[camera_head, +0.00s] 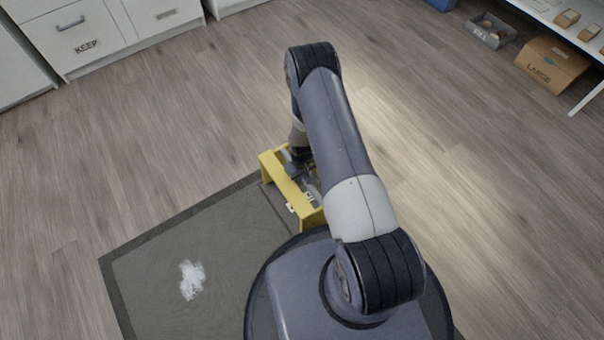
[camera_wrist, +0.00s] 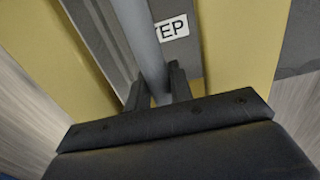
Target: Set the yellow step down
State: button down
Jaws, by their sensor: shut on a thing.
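The yellow step (camera_head: 291,192) is in the head view at the far corner of the grey mat, partly hidden by my arm. My gripper (camera_head: 301,165) is down in its middle. In the wrist view, the dark fingers of my gripper (camera_wrist: 158,88) are shut on a grey bar (camera_wrist: 140,38) of the step. I cannot tell whether the step touches the floor.
The grey mat (camera_head: 150,265) has a white patch (camera_head: 191,279) on it. White drawers (camera_head: 85,30), one marked KEEP, stand at the back left. A cardboard box (camera_head: 551,65) marked LARGE and a grey bin (camera_head: 491,31) are at the back right. Wood floor around is clear.

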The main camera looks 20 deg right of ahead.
jog(key=shift+f, duration=1.05)
jog(key=shift+f+b, duration=0.1)
jog(key=shift+b, duration=0.2)
jog(key=c, duration=1.3)
grip_release()
jog(key=shift+o, duration=0.2)
notch_tip(320, 180, up, 12)
jog(key=p, duration=0.4)
notch_tip(320, 180, down, 12)
jog(key=b, duration=0.4)
jog(key=shift+r+p, duration=0.65)
jog(key=shift+r, duration=1.05)
